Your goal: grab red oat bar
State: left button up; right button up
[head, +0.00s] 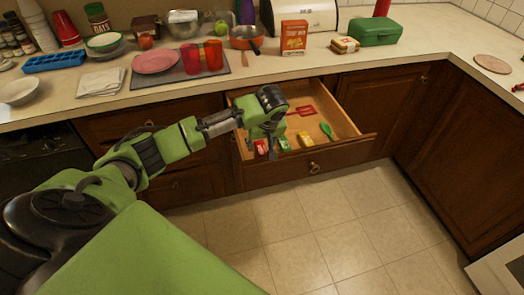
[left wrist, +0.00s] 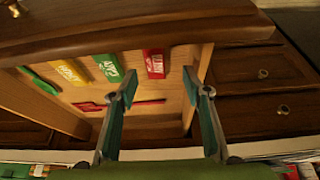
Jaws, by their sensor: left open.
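The red bar (head: 261,147) lies in the open drawer near its front left corner, partly covered by my gripper in the head view. In the left wrist view the red bar (left wrist: 154,64) lies against the drawer front, between the lines of my two fingers. My left gripper (head: 262,146) is over the left part of the drawer, fingers pointing down. In the left wrist view its fingers (left wrist: 160,86) are spread apart with nothing between them, and the bar lies beyond the tips. My right gripper is not in view.
In the drawer (head: 350,152), a green bar (head: 284,143), a yellow bar (head: 306,139), a green utensil (head: 327,130) and a red spatula (head: 305,111) lie to the right. The drawer's left wall (left wrist: 203,75) is close to one finger. The counter above is cluttered.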

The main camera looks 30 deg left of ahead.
aim_at(262, 150)
pick_arm(q)
jog(key=shift+w+a+f, duration=0.1)
jog(key=shift+w+f, duration=0.15)
jog(key=shift+f, duration=0.15)
jog(key=shift+w+a+f, duration=0.1)
jog(key=shift+w+f, duration=0.1)
jog(key=shift+f, duration=0.25)
jog(key=x, duration=0.3)
jog(key=shift+w+f+p, duration=0.1)
jog(key=shift+w+p, duration=0.2)
jog(key=shift+w+f, duration=0.1)
jog(key=shift+f, duration=0.2)
jog(key=shift+a+f, duration=0.1)
jog(key=shift+f, duration=0.05)
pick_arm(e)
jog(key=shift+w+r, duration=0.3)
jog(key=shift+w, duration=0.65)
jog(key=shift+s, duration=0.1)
pick_arm(q)
jog(key=shift+f+p, duration=0.15)
jog(key=shift+p, duration=0.15)
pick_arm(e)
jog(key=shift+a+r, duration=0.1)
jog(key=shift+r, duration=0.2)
pick_arm(q)
jog(key=c, duration=1.1)
